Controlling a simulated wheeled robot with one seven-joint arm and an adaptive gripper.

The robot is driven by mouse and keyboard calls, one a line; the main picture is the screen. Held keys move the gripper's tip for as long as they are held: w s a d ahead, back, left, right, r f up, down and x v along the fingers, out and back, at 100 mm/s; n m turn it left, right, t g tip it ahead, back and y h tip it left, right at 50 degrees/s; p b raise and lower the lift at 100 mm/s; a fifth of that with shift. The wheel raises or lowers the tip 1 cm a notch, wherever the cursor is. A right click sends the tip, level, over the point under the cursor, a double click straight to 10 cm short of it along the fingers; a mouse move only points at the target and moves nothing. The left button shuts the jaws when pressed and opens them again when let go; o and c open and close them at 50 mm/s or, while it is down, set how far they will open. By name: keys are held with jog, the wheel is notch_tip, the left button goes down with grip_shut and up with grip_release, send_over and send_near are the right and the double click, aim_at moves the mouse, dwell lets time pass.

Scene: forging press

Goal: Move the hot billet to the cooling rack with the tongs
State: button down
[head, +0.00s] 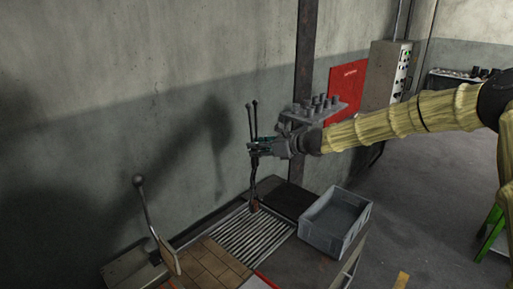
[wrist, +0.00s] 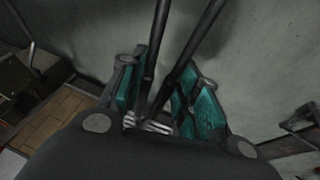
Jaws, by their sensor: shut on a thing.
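My gripper (head: 259,147) is shut on the dark tongs (head: 253,180), which hang nearly upright. Their two handles rise above the fingers and their jaws point down. In the wrist view the tongs (wrist: 178,70) cross between the teal finger pads. A small reddish-brown piece, seemingly the billet (head: 255,206), is at the lower end of the tongs. It is over the far end of the cooling rack (head: 245,238), a grate of pale bars. I cannot tell whether it touches the bars. In the wrist view the billet is hidden.
A grey open crate (head: 335,222) stands right of the rack, with a dark flat plate (head: 290,200) behind. Tan bricks (head: 217,262) and a lever with a ball knob (head: 140,190) lie to the left. The wall and a steel post (head: 305,75) stand close behind.

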notch_tip(320, 180, down, 10)
jog(key=b, duration=0.7)
jog(key=shift+r+b, duration=0.15)
jog(key=shift+b, duration=0.2)
dwell(1.2)
jog(key=shift+f+b, duration=0.7)
jog(key=shift+f, duration=0.15)
dwell(1.1)
jog(key=c, duration=1.4)
grip_release()
jog(key=o, duration=0.6)
dwell(1.0)
